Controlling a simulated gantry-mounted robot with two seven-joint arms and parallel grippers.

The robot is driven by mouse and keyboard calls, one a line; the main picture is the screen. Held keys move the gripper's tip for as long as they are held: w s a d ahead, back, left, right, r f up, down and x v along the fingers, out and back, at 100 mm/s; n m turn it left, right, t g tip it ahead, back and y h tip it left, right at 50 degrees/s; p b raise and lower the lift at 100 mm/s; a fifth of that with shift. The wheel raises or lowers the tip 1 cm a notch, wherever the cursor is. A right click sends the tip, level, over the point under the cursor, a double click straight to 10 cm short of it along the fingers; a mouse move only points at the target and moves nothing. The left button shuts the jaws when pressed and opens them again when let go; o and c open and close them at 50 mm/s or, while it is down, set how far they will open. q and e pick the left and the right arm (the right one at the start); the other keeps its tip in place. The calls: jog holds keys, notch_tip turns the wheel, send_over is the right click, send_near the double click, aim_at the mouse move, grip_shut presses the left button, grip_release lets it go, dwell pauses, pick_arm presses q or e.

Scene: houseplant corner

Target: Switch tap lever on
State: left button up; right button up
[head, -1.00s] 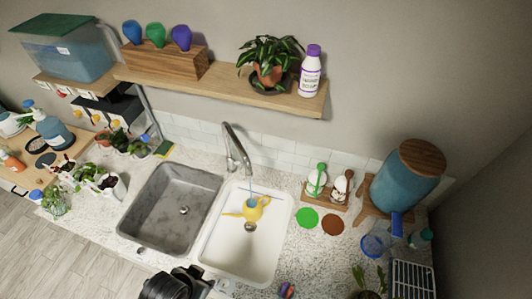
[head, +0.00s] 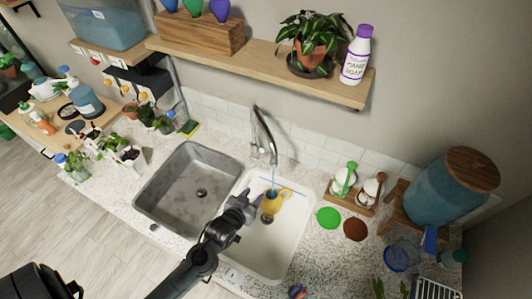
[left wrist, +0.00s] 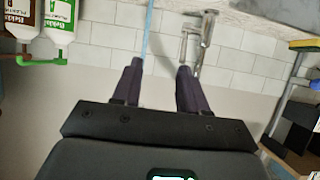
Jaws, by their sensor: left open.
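The chrome tap (head: 264,132) rises behind the sinks, its spout curving over the white basin (head: 294,232). A thin blue stream (head: 273,176) falls from the spout toward a yellow watering can (head: 274,203) in the basin. I cannot clearly make out the lever in the head view. My left gripper (head: 252,204) is open and empty over the white basin's left side, in front of the tap and apart from it. In the left wrist view the tap (left wrist: 198,38) and the stream (left wrist: 149,25) show beyond the open fingers (left wrist: 160,67). My right gripper is not in view.
A grey basin (head: 170,206) lies left of the white one. A wooden shelf (head: 255,62) with a plant (head: 312,40) and soap bottle (head: 357,56) hangs above. Right are green (head: 328,217) and brown discs (head: 355,229) and a large blue jar (head: 450,190).

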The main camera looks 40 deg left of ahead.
pick_arm(q)
jog(key=w+a+f+n+t+y+b, duration=0.2)
jog(key=w+a+f+t+y+b, duration=0.1)
jog(key=w+a+f+b, duration=0.3)
jog(key=n+t+y+b, duration=0.1)
jog(key=y+b, duration=0.1)
send_near(264, 152)
jog(key=a+x, duration=0.1)
jog(key=x, duration=0.8)
jog(key=f+x, duration=0.1)
jog(key=x, duration=0.2)
jog(key=shift+w+p, duration=0.3)
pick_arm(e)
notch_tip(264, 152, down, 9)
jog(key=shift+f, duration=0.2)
pick_arm(q)
grip_shut()
jog(key=shift+f, duration=0.1)
